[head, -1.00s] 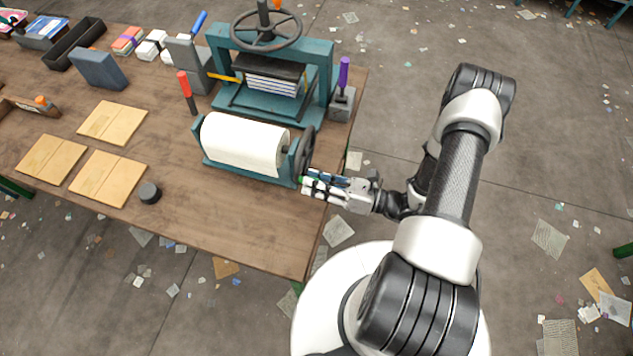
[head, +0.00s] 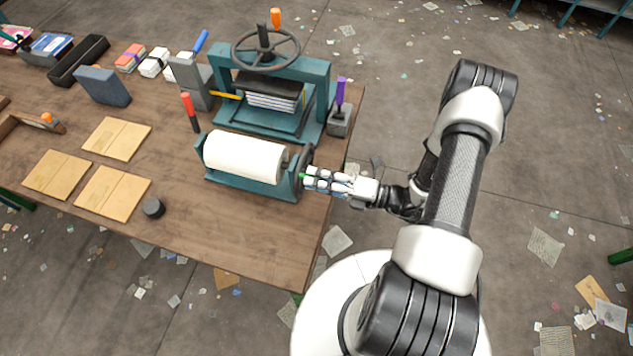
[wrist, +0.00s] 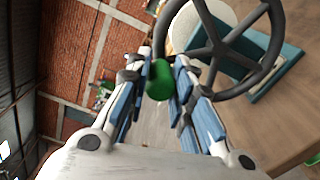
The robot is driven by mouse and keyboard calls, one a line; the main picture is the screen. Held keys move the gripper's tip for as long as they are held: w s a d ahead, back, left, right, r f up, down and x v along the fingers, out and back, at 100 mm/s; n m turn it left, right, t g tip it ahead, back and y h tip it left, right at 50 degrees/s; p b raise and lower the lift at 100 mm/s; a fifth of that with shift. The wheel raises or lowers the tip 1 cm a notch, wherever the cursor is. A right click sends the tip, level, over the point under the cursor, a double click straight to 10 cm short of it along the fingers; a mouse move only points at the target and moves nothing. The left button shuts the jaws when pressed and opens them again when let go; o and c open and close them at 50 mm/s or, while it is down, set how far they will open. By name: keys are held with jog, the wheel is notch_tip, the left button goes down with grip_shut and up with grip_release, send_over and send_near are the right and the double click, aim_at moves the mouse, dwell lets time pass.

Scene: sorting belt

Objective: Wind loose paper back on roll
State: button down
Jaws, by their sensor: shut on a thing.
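The white paper roll (head: 243,157) lies across a teal stand (head: 247,187) near the table's front right. A dark spoked handwheel (head: 304,170) is on the stand's right end. The wheel (wrist: 221,50) fills the upper right of the wrist view, with part of the white paper (wrist: 187,28) behind it. My gripper (head: 308,179) is at the wheel's right side. In the wrist view my gripper (wrist: 160,88) is shut on the wheel's green handle (wrist: 159,80). No loose sheet hangs clearly in front of the roll; its far side is hidden.
A teal press (head: 270,112) with its own handwheel stands behind the roll. A purple-handled tool (head: 341,90) in a grey block is right of it, a red-handled tool (head: 188,107) left. Tan boards (head: 113,192) and a dark puck (head: 153,208) lie at left.

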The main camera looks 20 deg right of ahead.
jog(key=shift+w+d+r+m, duration=0.2)
jog(key=shift+w+r+m, duration=0.1)
jog(key=shift+m, duration=0.3)
jog(key=c, duration=1.4)
grip_release()
jog(key=shift+o, duration=0.2)
jog(key=shift+d, duration=0.1)
jog(key=v, duration=1.2)
